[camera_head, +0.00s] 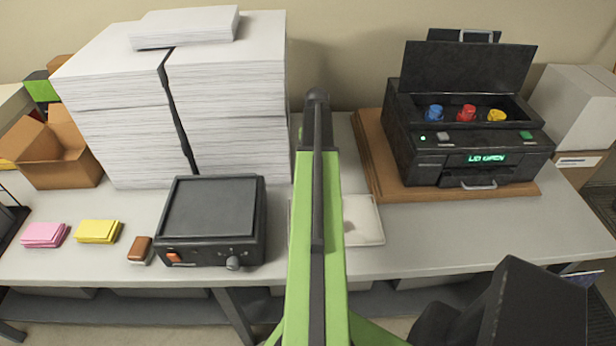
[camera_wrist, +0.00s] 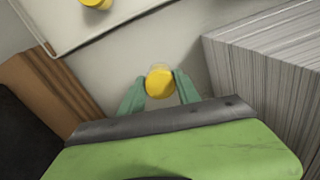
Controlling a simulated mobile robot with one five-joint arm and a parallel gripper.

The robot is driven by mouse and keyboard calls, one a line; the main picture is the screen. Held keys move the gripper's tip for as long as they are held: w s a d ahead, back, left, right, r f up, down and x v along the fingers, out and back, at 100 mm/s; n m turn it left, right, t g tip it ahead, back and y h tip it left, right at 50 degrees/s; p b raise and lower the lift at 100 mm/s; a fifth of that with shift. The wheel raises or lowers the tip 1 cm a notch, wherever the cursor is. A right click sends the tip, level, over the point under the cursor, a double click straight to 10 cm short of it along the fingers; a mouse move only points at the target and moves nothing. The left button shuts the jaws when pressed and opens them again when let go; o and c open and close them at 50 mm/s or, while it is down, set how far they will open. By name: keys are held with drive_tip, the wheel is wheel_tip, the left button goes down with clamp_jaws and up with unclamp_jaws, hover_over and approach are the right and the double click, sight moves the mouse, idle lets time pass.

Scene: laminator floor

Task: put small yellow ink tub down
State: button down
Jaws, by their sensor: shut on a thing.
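My gripper (camera_wrist: 160,91) is shut on a small yellow ink tub (camera_wrist: 160,81), seen from above in the wrist view. The tub is over bare grey table, between a brown board and a tall paper stack; I cannot tell whether it touches the table. Another yellow thing (camera_wrist: 97,3) lies on a pale tray (camera_wrist: 75,28) and is cut off by the top edge. In the head view my green arm hides the gripper, the held tub and part of the tray (camera_head: 362,235).
Paper stacks (camera_head: 228,110) stand left of my arm. A black machine (camera_head: 420,165) with its lid up holds blue, red and yellow tubs on a brown board (camera_head: 385,180) at the right. A black hotplate-like box (camera_head: 210,220) sits front left. Clear table lies front right.

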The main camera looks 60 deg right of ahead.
drive_tip(key=shift+w+a+f, duration=0.55)
drive_tip(key=shift+w+a, duration=0.05)
drive_tip(key=shift+w, duration=0.2)
wheel_tip(320, 180, down, 4)
drive_tip(key=b, duration=0.4)
drive_tip(key=shift+f+b, duration=0.2)
drive_tip(key=shift+b, duration=0.15)
drive_tip(key=shift+r, duration=0.25)
drive_tip(key=shift+f, duration=0.2)
drive_tip(key=c, duration=0.9)
unclamp_jaws()
drive_tip(key=shift+o, duration=0.2)
wheel_tip(320, 180, up, 12)
drive_tip(key=p, duration=1.2)
drive_tip(key=shift+r+p, duration=0.25)
drive_tip(key=shift+p, duration=0.1)
